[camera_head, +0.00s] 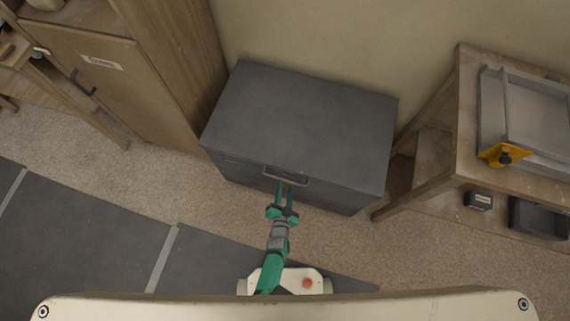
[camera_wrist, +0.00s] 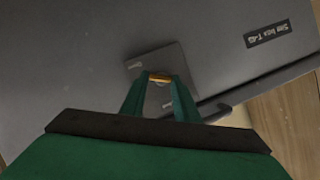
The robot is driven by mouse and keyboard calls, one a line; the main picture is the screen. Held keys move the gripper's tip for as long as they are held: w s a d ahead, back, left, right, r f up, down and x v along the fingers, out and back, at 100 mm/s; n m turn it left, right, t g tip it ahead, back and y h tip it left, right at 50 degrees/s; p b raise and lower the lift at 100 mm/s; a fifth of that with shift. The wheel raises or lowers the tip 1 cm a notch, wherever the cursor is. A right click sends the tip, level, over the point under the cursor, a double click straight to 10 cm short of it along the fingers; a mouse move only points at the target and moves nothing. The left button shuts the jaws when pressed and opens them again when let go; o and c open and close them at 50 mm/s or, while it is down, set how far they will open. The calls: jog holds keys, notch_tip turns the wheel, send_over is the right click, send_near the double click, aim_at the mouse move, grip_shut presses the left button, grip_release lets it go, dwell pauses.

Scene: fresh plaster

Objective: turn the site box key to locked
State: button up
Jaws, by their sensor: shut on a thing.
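The site box (camera_head: 300,130) is a dark grey chest with its lid down, standing against the wall. A handle (camera_head: 285,175) is on its front, near the top edge. My gripper (camera_head: 285,186) reaches up to the front of the box just below the handle. In the wrist view my gripper (camera_wrist: 160,82) is shut on the key (camera_wrist: 160,77), a small brass-coloured piece at a lighter square plate (camera_wrist: 180,62) on the box front. The fingers hide most of the key, and I cannot tell its turn angle. A label (camera_wrist: 267,33) reads "Site box T-4", partly unclear.
A wooden cabinet (camera_head: 135,85) stands left of the box. A wooden bench (camera_head: 450,145) with a metal tray (camera_head: 530,110) and a yellow clamp-like piece (camera_head: 500,155) stands to the right. Dark mats (camera_head: 85,240) lie on the carpet at the lower left.

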jog(key=shift+h, duration=0.3)
jog(key=n+h, duration=0.1)
jog(key=n+g+h, duration=0.1)
jog(key=n, duration=0.1)
jog(key=shift+a+r+n, duration=0.15)
jog(key=shift+n, duration=0.15)
jog(key=n+h, duration=0.1)
jog(key=n, duration=0.1)
jog(key=n+h, duration=0.1)
jog(key=shift+w+a+n+g+h, duration=0.25)
jog(key=shift+a+n+g+h, duration=0.05)
jog(key=n+h, duration=0.1)
jog(key=n, duration=0.1)
jog(key=n+h, duration=0.1)
jog(key=n, duration=0.2)
jog(key=a+n+h, duration=0.1)
jog(key=n+h, duration=0.1)
jog(key=shift+w+f+n, duration=0.1)
jog(key=shift+f+n, duration=0.15)
jog(key=shift+n, duration=0.05)
jog(key=shift+a+f+n+t+h, duration=0.1)
jog(key=shift+n+t+h, duration=0.2)
jog(key=shift+n+t, duration=0.3)
dwell(0.3)
jog(key=o, duration=1)
jog(key=shift+o, duration=0.2)
